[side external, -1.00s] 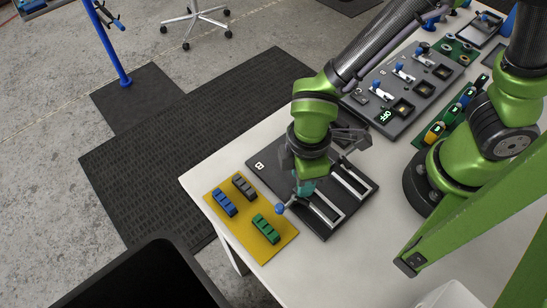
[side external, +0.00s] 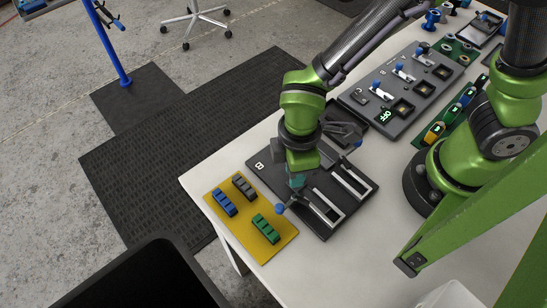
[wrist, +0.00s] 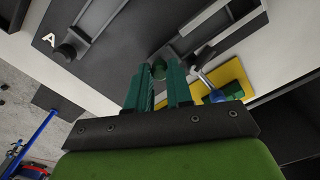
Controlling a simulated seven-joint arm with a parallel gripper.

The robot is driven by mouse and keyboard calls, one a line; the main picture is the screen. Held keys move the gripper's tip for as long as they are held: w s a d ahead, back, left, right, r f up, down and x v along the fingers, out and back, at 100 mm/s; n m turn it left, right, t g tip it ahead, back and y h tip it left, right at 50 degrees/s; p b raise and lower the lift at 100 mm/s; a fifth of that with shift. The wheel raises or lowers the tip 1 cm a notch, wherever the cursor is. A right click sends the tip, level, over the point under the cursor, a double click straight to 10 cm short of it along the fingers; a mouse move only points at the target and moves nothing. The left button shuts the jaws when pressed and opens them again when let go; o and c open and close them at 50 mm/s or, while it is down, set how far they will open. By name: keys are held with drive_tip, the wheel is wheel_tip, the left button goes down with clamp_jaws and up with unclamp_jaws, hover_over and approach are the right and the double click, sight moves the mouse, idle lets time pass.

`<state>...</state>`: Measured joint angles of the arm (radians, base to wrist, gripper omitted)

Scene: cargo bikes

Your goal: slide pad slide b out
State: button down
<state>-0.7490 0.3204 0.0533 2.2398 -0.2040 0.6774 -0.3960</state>
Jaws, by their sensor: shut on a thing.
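The dark slide pad (side external: 262,180) lies on the white table and carries two pale metal slide tracks, one nearer (side external: 325,212) and one farther (side external: 352,182). In the wrist view, a white A marks the pad (wrist: 100,62) beside a dark knob (wrist: 67,50) on one slide. My gripper (side external: 296,184) is low over the pad at the left end of the nearer track. The fingers hide most of this knob.
A blue-ball rod (side external: 281,209) sticks out beside my gripper, close to a yellow board (side external: 222,213) with blue, grey and green blocks. A dark panel with levers (side external: 405,88) stands behind. White table (side external: 300,262) is clear in front.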

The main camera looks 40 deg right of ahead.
drive_tip(key=shift+w, duration=3.4)
drive_tip(key=c, duration=1.2)
unclamp_jaws()
drive_tip(key=shift+o, duration=0.2)
drive_tip(key=shift+r, duration=0.15)
wheel_tip(320, 180, up, 7)
drive_tip(key=shift+r, duration=0.1)
